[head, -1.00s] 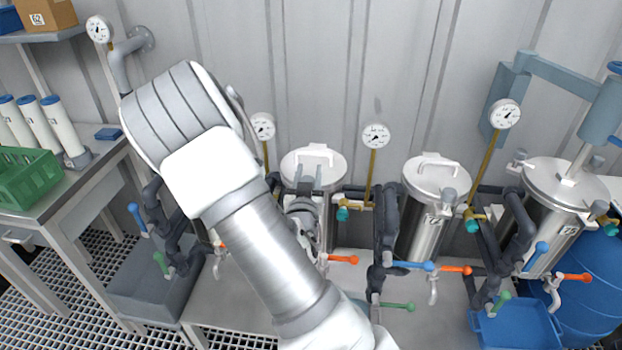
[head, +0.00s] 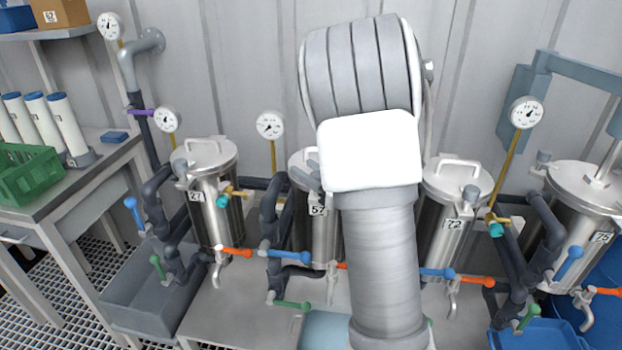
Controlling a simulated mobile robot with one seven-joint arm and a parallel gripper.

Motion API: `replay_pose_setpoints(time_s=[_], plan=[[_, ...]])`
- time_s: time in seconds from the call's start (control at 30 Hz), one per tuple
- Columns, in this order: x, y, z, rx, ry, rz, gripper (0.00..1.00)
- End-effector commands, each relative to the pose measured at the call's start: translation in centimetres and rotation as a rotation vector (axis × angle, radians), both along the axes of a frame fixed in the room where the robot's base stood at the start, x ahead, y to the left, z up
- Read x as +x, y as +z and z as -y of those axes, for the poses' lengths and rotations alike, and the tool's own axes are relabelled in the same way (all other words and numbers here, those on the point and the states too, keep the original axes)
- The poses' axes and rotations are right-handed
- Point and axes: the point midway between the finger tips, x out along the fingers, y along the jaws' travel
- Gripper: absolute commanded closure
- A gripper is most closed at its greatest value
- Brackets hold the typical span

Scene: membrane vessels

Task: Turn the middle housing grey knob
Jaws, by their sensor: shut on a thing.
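The gripper is shut there on the grey knob, which the fingers and arm cover. The rest of my gripper and wrist is hidden behind my arm. I cannot see how far the knob is turned.
Vessel 27 (head: 217,205) stands left, vessel 72 (head: 446,238) and vessel 75 (head: 575,235) right. Dark pipes with blue, orange and green valve handles run between them. Gauges (head: 270,125) rise behind. A green crate (head: 28,175) sits on the left table.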

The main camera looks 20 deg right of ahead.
Motion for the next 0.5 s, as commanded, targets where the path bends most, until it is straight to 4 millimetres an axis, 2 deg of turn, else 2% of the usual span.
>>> replay_pose_setpoints(time_s=[0.2, 0.5], plan=[[-0.1, -0.1, -0.2, -0.002, 0.170, 0.002, 1.00], [-0.4, 0.0, -0.8, 0.000, 0.336, 0.000, 1.00]])
